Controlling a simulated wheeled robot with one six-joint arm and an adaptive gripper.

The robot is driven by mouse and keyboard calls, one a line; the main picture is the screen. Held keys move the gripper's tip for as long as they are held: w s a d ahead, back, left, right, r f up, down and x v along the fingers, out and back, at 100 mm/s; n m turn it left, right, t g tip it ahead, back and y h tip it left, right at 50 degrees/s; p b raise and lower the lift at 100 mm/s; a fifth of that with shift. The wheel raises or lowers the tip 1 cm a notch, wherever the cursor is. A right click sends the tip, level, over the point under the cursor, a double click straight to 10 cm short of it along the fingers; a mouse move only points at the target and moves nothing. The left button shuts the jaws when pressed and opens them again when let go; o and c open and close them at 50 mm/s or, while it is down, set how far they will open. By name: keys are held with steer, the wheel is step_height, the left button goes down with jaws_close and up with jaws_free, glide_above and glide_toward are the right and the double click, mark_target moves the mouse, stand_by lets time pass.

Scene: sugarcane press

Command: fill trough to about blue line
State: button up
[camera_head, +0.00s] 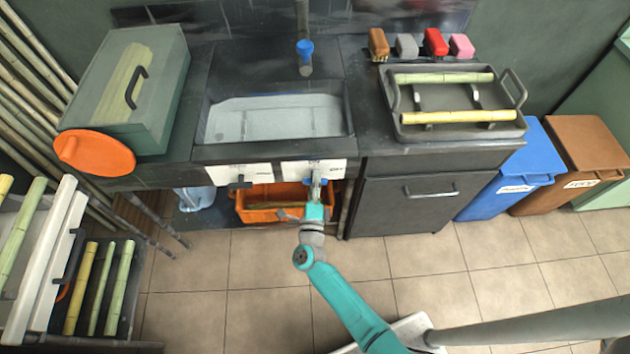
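The trough (210,130) is a dark rectangular basin set in the counter. A pale grey-white surface fills most of its inside; I cannot tell whether this is water or the bare bottom. I cannot make out a blue line. Two white labelled panels sit on the counter front below the trough: the left panel (222,172) has a dark lever (240,184), the right panel (335,168) is partly covered. My gripper (317,178) is at the right panel, hiding its handle; its fingers are too small to read.
An orange crate (256,214) stands under the trough. A green box (165,105) with an orange disc (95,153) is left, a tray of cane (455,130) right. Blue (515,175) and brown (580,150) bins stand right. The tiled floor in front is mostly clear.

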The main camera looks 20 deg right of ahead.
steer(key=v, duration=1.2)
steer(key=shift+c, duration=0.3)
steer(key=w+a+r+m+g+h, duration=0.25)
steer(key=w+m+g+h, duration=0.25)
steer(key=m+g+h, duration=0.3)
steer(key=shift+g+y, duration=0.3)
steer(key=shift+g, duration=0.4)
steer(key=x, duration=1)
steer(key=shift+w+f, duration=0.3)
steer(key=shift+f, duration=0.05)
jaws_close()
